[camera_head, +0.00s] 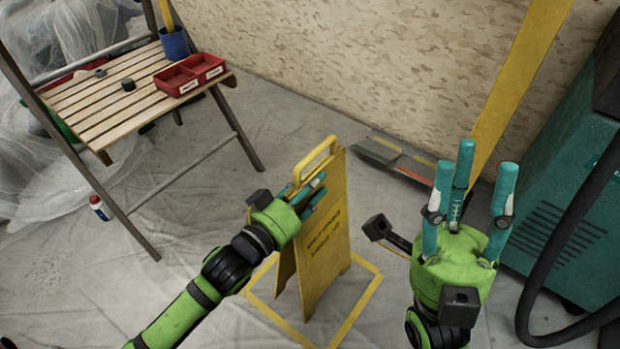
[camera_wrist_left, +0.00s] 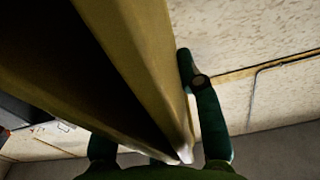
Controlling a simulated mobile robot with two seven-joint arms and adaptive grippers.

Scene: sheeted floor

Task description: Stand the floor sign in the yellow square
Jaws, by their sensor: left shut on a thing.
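The yellow floor sign (camera_head: 322,245) is upright with its two panels spread, in the middle of the head view. Its lower edges show inside the yellow square (camera_head: 362,302) outlined on the floor. I cannot tell whether every foot touches the floor. My left gripper (camera_head: 314,191) is shut on the sign's upper left edge, below its handle. In the left wrist view the sign's panels (camera_wrist_left: 135,60) fill the upper left, with dark green fingers (camera_wrist_left: 200,105) around the edge. My right gripper (camera_head: 470,180) is empty, its fingers apart and pointing up, to the right of the sign.
A slatted wooden table (camera_head: 105,88) with a red tray (camera_head: 190,74) and blue cup (camera_head: 174,43) stands upper left. A small bottle (camera_head: 99,207) stands by its leg. A teal machine (camera_head: 560,190) with a black hose is at right.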

